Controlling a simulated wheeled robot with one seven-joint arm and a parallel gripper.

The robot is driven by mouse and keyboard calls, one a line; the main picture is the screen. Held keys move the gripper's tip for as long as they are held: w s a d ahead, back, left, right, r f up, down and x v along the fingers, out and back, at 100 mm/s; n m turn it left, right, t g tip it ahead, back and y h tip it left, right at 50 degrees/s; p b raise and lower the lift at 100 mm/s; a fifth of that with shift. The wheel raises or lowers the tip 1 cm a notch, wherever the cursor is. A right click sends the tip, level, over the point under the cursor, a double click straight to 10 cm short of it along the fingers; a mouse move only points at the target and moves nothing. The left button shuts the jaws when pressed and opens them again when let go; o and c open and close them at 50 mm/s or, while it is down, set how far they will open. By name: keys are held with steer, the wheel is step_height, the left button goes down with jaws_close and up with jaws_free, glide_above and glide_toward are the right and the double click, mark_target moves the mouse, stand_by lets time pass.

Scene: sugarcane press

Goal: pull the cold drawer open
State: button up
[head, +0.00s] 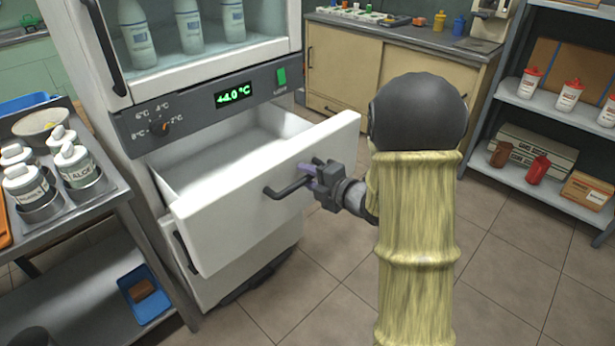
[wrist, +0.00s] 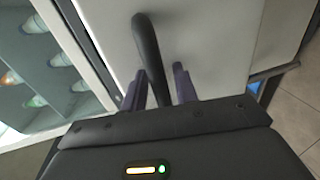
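The cold drawer (head: 235,205) is a white drawer below the dial and display panel of a white fridge. It stands pulled well out, with its empty pale inside (head: 225,160) showing. Its dark bar handle (head: 282,190) is on the front; in the wrist view the handle (wrist: 148,45) runs down between my two purple fingers. In the wrist view my gripper (wrist: 160,88) has one finger on each side of the bar. The exact contact is partly hidden.
A metal cart (head: 100,205) with bottles stands close at the left. Below the drawer is another white front (head: 250,255). A counter (head: 400,35) and a shelf (head: 550,115) with bottles and boxes stand behind and right. The tiled floor (head: 330,300) before the drawer is clear.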

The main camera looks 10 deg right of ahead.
steer(key=shift+o, duration=0.3)
steer(key=p+v, duration=0.1)
steer(key=v, duration=1.6)
steer(key=shift+s, duration=0.15)
steer(key=shift+d, duration=0.15)
